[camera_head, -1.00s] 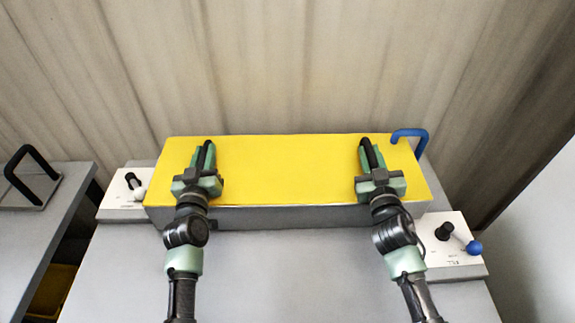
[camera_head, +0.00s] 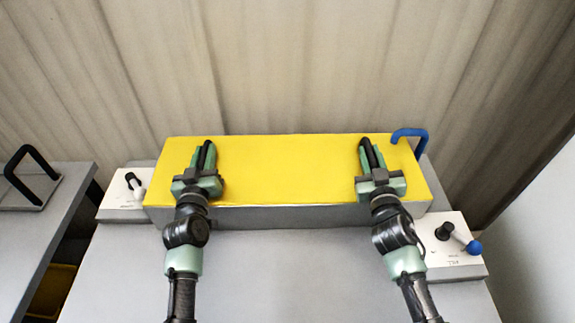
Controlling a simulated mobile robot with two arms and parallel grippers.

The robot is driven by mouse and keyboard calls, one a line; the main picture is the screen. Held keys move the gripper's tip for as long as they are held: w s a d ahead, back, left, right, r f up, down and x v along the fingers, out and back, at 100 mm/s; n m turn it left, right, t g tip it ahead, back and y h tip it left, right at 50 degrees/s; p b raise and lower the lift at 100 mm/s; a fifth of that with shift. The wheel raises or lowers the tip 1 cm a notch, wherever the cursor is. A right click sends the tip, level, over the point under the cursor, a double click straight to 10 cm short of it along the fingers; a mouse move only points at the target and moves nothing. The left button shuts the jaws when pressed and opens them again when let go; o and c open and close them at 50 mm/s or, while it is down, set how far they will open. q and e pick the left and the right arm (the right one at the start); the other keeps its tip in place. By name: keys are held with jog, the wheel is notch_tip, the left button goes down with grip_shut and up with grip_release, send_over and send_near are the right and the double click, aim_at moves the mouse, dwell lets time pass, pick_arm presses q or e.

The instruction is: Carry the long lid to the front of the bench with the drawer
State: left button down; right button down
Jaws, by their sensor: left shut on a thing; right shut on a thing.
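The long lid (camera_head: 285,170) is a wide yellow panel. It lies flat on top of a long grey box-shaped tank (camera_head: 290,218) on the bench (camera_head: 250,280). My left gripper (camera_head: 203,157) is over the lid's left part, shut on a dark handle that is mostly hidden between its fingers. My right gripper (camera_head: 370,155) is over the lid's right part, shut on a matching dark handle. No gap shows between the lid and the tank. I cannot make out a drawer.
A blue bent handle (camera_head: 410,133) stands at the lid's back right corner. White control panels with levers flank the tank at left (camera_head: 122,205) and right (camera_head: 455,250). Another bench (camera_head: 40,235) with a black handle (camera_head: 32,165) stands at left. A curtain-like wall (camera_head: 290,70) is behind.

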pick_arm(q)
jog(key=shift+r, duration=0.25)
pick_arm(e)
jog(key=shift+r, duration=0.25)
